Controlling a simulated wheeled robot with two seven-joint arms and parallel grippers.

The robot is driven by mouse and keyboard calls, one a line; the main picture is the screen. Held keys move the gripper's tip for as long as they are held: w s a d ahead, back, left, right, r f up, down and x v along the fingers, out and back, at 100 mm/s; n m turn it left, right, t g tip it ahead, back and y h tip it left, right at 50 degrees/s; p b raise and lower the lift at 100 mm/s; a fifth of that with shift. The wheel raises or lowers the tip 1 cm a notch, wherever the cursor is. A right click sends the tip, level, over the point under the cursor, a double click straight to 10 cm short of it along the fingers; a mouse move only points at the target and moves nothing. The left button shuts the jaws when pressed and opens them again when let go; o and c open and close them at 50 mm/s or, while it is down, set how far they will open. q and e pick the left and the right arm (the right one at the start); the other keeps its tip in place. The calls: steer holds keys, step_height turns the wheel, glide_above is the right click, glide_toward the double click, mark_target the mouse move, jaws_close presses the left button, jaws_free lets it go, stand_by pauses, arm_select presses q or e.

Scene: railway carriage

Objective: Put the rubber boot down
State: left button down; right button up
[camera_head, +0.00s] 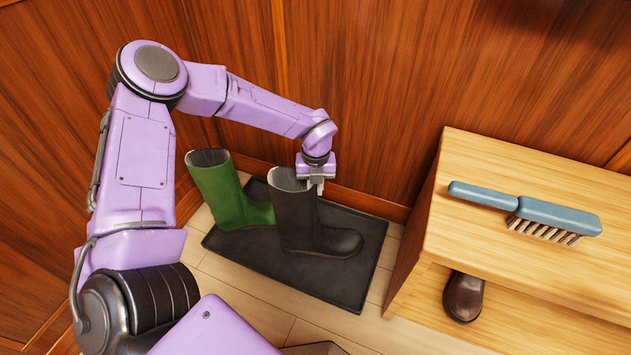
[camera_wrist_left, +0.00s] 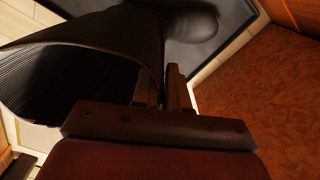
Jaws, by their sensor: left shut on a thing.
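A black rubber boot (camera_head: 294,222) stands upright at the black tray (camera_head: 346,282), its toe pointing right. My left gripper (camera_head: 314,186) is shut on the right side of the boot's top rim. In the left wrist view the boot (camera_wrist_left: 130,45) shows its open shaft, with the rim between the fingers of my left gripper (camera_wrist_left: 163,88). Whether the sole touches the tray cannot be told for sure. A green boot (camera_head: 224,190) stands upright to the left of the black one. My right gripper is not in view.
A wooden bench (camera_head: 500,160) stands at the right, with a blue-handled brush (camera_head: 530,209) on top. A brown shoe (camera_head: 463,297) is on the shelf below. Wooden panelling (camera_head: 370,70) closes off the back. The tray's front part is bare.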

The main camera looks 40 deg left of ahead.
arm_select(q)
steer(key=shift+f, duration=0.1)
stand_by(0.5)
steer(key=c, duration=1.1)
jaws_free()
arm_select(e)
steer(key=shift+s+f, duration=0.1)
arm_select(q)
step_height(320, 180, up, 11)
steer(key=p, duration=0.4)
steer(key=shift+f+p, duration=0.2)
steer(key=shift+p, duration=0.15)
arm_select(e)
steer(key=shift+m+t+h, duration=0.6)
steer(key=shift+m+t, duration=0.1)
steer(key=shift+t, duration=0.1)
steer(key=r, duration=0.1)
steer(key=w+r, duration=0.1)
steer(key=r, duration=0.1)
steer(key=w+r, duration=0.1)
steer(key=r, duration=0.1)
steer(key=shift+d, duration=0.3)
arm_select(q)
jaws_close()
